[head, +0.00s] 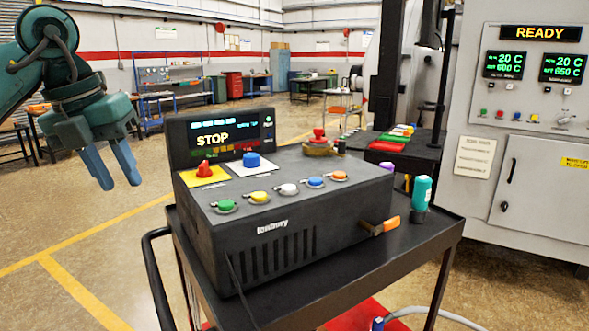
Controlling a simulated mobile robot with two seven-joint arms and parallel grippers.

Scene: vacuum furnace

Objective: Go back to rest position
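My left gripper (119,183) hangs at the upper left with its two blue fingers pointing down. The fingers are apart with nothing between them. It is in the air to the left of the black control box (290,248), clear of it. The box's screen (228,136) reads STOP. A red knob on a yellow plate (203,170), a blue button (251,160) and a row of coloured buttons (288,189) sit on its top. My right gripper is not in view.
The box stands on a dark cart (400,240) with a teal-capped item (421,192) and an orange-handled part (386,226) at its right. A grey furnace cabinet (530,150) reading READY stands at the right. Open floor (90,215) lies to the left.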

